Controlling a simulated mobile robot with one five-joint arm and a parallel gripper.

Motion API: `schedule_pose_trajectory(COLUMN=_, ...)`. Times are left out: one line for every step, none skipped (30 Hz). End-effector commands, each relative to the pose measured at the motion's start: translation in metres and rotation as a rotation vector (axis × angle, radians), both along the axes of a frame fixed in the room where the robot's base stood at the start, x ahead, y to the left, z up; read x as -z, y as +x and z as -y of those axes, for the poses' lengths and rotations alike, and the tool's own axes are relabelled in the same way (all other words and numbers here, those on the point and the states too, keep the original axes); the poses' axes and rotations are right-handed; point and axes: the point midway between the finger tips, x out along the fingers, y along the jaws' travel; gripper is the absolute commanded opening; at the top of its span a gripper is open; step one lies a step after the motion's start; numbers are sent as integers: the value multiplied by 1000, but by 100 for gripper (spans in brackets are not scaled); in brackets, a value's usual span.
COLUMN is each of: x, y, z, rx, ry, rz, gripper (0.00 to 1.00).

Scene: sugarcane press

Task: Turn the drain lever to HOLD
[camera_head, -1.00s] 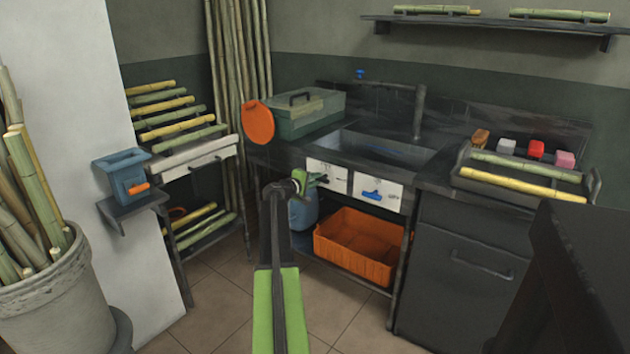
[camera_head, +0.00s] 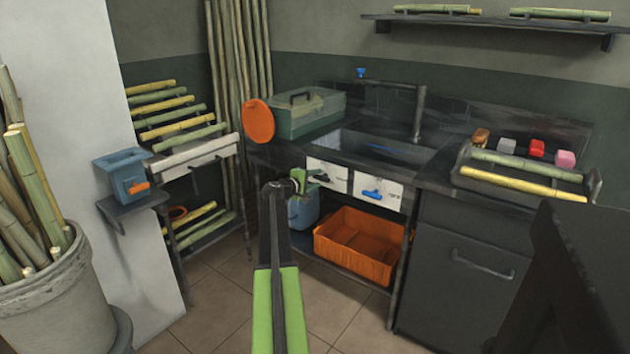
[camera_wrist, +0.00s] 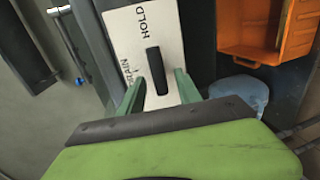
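The drain lever is a dark elongated handle (camera_wrist: 157,72) on a white plate (camera_wrist: 130,35), seen in the wrist view. The word HOLD is at the plate's upper part and DRAIN, partly hidden, is lower left. My gripper (camera_wrist: 160,82) is open, with one green finger on each side of the lever's lower part. Gaps show between the fingers and the lever; I cannot tell whether they touch. In the head view my gripper (camera_head: 314,179) is in front of the left white plate (camera_head: 336,171) below the sink, partly covering it.
A second white plate with a blue lever (camera_head: 372,194) is just right. The sink (camera_head: 375,147) is above, with a green box (camera_head: 306,113) to its left. An orange crate (camera_head: 355,247) and a blue container (camera_head: 304,210) are below. A dark cabinet (camera_head: 455,285) stands at right.

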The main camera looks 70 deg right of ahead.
Motion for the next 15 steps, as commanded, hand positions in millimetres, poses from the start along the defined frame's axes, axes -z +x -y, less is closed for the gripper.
schedule_pose_trajectory(x=0, y=0, z=0, rx=0, ry=0, rz=0, gripper=40)
schedule_pose_trajectory(x=0, y=0, z=0, rx=0, ry=0, rz=0, gripper=40)
schedule_pose_trajectory(x=0, y=0, z=0, rx=0, ry=0, rz=0, gripper=40)
schedule_pose_trajectory(x=0, y=0, z=0, rx=0, ry=0, rz=0, gripper=40)
schedule_pose_trajectory(x=0, y=0, z=0, rx=0, ry=0, rz=0, gripper=40)
schedule_pose_trajectory(x=0, y=0, z=0, rx=0, ry=0, rz=0, gripper=40)
schedule_pose_trajectory(x=0, y=0, z=-1, rx=0, ry=0, rz=0, gripper=40)
schedule_pose_trajectory(x=-1, y=0, z=-2, rx=-1, ry=0, rz=0, gripper=40)
schedule_pose_trajectory(x=-2, y=1, z=-6, rx=-1, ry=0, rz=0, gripper=40)
schedule_pose_trajectory(x=-3, y=2, z=-9, rx=-1, ry=0, rz=0, gripper=40)
schedule_pose_trajectory(x=-4, y=3, z=-14, rx=-2, ry=0, rz=0, gripper=40)
schedule_pose_trajectory(x=-6, y=5, z=-22, rx=-2, ry=0, rz=0, gripper=40)
schedule_pose_trajectory(x=-8, y=6, z=-28, rx=-2, ry=0, rz=0, gripper=40)
schedule_pose_trajectory(x=-10, y=8, z=-36, rx=-2, ry=0, rz=0, gripper=40)
schedule_pose_trajectory(x=-12, y=11, z=-47, rx=-3, ry=0, rz=0, gripper=40)
